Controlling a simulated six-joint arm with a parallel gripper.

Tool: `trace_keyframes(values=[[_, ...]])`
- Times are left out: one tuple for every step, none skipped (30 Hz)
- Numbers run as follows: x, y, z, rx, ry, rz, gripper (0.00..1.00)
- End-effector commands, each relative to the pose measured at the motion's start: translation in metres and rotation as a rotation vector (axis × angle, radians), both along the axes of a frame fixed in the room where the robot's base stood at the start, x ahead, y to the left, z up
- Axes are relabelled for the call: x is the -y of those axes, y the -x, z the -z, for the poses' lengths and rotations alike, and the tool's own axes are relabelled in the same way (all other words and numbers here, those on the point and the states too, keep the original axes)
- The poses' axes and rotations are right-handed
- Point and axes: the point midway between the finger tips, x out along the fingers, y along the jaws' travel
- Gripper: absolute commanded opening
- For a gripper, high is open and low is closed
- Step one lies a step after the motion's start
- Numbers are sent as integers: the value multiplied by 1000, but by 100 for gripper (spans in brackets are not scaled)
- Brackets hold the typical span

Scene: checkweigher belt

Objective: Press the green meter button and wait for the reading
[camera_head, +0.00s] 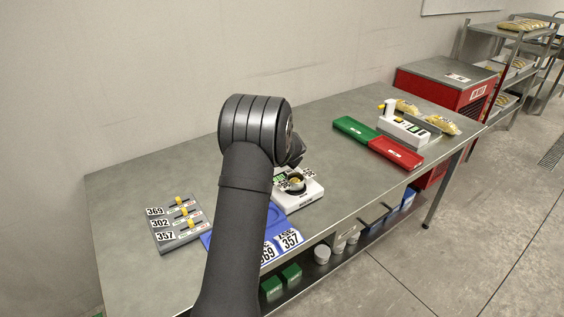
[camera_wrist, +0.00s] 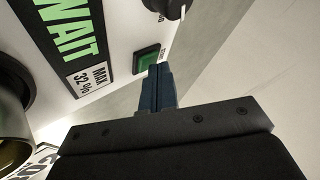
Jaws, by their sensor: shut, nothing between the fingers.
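The white meter (camera_head: 297,197) stands on the steel table, partly hidden behind my arm in the head view. In the wrist view its dark display (camera_wrist: 68,40) shows WAIT in green letters, with a MAX 32% label (camera_wrist: 87,79) beside it. The green button (camera_wrist: 147,58) sits in a dark square frame on the meter's white face. My gripper (camera_wrist: 160,72) is shut and empty, its fingertips right at the button's edge in the picture; I cannot tell whether they touch it. A dark round knob (camera_wrist: 168,6) is beyond the button.
A grey rack (camera_head: 178,225) with yellow-topped items and number cards 369, 302 and 357 lies left of my arm. A blue tray (camera_head: 275,222) is by the meter. Green (camera_head: 355,128) and red (camera_head: 396,152) trays lie farther right. Bare table lies behind the meter.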

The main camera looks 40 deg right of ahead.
Motion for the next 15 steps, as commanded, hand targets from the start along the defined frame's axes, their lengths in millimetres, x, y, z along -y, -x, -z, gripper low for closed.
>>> trace_keyframes(values=[[0, 0, 1, 0, -1, -1, 0], [0, 0, 0, 0, -1, -1, 0], [0, 0, 0, 0, -1, -1, 0], [0, 0, -1, 0, -1, -1, 0], [0, 0, -2, 0, -1, -1, 0], [0, 0, -3, 0, 0, 0, 0], [0, 0, -5, 0, 0, 0, 0], [0, 0, -6, 0, 0, 0, 0], [0, 0, -9, 0, 1, 0, 0], [0, 0, -11, 1, 1, -1, 0], [0, 0, -12, 1, 1, -1, 0], [0, 0, -14, 1, 0, -1, 0], [0, 0, -15, 0, 0, 0, 0], [0, 0, -16, 0, 0, 0, 0], [0, 0, -17, -1, 0, -1, 0]])
